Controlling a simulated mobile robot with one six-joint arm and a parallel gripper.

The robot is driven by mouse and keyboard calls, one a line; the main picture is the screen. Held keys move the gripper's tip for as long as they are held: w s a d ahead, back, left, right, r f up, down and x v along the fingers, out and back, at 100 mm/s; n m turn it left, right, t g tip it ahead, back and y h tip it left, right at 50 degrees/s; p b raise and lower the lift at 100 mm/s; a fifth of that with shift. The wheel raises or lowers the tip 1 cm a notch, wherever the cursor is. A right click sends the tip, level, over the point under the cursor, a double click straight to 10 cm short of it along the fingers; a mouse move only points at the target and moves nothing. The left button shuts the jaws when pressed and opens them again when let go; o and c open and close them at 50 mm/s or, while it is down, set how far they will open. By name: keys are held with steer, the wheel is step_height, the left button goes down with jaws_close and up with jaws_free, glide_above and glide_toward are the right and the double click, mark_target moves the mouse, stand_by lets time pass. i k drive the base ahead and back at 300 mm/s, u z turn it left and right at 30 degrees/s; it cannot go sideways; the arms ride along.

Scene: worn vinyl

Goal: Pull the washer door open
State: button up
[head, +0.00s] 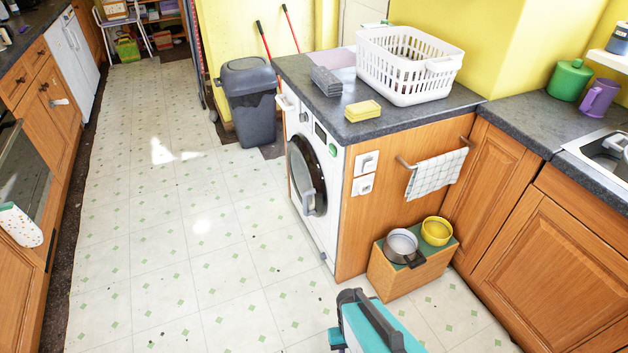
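The white washer (328,222) stands under the dark counter, its front facing left. Its round door (304,172) has a dark rim and glass and is seen at a steep slant. A small light handle (308,203) shows low on the door. The door looks close to the washer front; I cannot tell whether it is fully shut or slightly ajar. Nothing touches it. My gripper cannot be made out in this view; only a teal and dark part of my own body shows at the bottom, below and right of the washer.
A wooden box (408,277) with a pan (402,244) and yellow bowl (437,231) stands right of the washer. A dark bin (249,105) stands beyond it. A white basket (408,66) sits on the counter. The tiled floor (200,255) before the washer is clear.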

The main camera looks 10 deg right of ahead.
mark_target(305, 173)
steer(key=k, duration=0.25)
steer(key=u, duration=0.15)
steer(key=i, duration=0.9)
steer(key=u, duration=4.1)
steer(key=i, duration=0.1)
steer(key=z, duration=2.6)
